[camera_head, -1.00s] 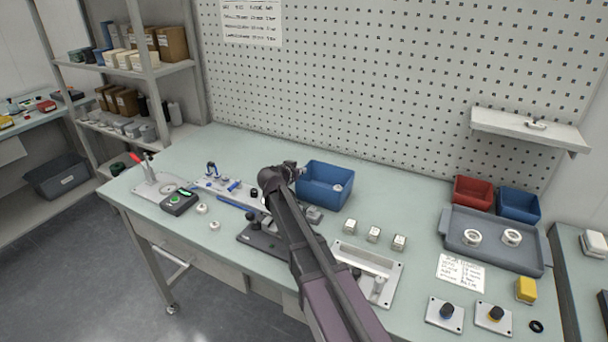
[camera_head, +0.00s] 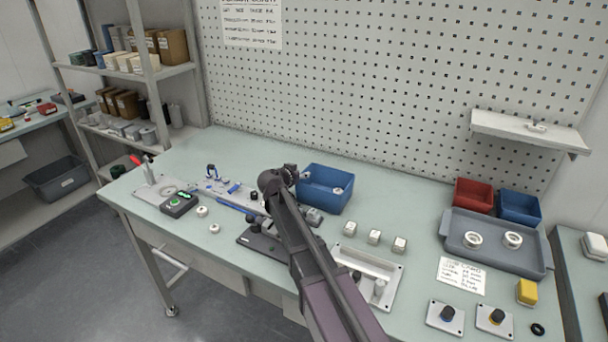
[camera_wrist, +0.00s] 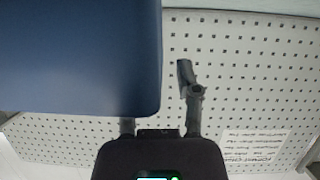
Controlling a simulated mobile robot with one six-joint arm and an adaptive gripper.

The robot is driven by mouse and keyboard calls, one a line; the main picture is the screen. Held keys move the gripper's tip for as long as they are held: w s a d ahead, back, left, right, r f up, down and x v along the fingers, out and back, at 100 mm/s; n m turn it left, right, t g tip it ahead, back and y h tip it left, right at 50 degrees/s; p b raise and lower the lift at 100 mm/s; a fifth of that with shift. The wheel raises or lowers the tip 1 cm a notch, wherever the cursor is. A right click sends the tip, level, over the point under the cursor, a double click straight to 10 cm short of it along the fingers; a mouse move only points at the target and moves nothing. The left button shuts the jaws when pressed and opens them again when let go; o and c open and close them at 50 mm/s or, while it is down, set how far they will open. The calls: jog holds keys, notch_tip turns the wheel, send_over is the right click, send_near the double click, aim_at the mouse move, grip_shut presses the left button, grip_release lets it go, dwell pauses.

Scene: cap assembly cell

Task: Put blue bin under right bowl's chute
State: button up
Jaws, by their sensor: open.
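A large blue bin (camera_head: 327,202) stands on the bench in the head view, near the pegboard, with a small white piece inside it. A smaller blue bin (camera_head: 520,218) stands at the back right. My gripper (camera_head: 291,170) is at the large bin's left end in the head view. In the wrist view a blue wall (camera_wrist: 75,60) fills the upper left and hides most of one finger. The other finger of my gripper (camera_wrist: 158,88) shows clear of that wall; the jaws are open. Contact with the bin cannot be told. I cannot make out any bowl or chute.
A red bin (camera_head: 473,194) stands beside the small blue one, behind a grey tray (camera_head: 490,257) with two white rings. Several small white blocks (camera_head: 374,237) stand right of my arm. Fixtures crowd the bench's left. The pegboard (camera_head: 400,90) rises close behind the large bin.

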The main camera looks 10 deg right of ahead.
jog(key=shift+r, duration=0.15)
jog(key=shift+s+r, duration=0.1)
jog(key=p+v, duration=0.4)
jog(key=v, duration=0.8)
jog(key=shift+p, duration=0.4)
jog(key=shift+o, duration=0.3)
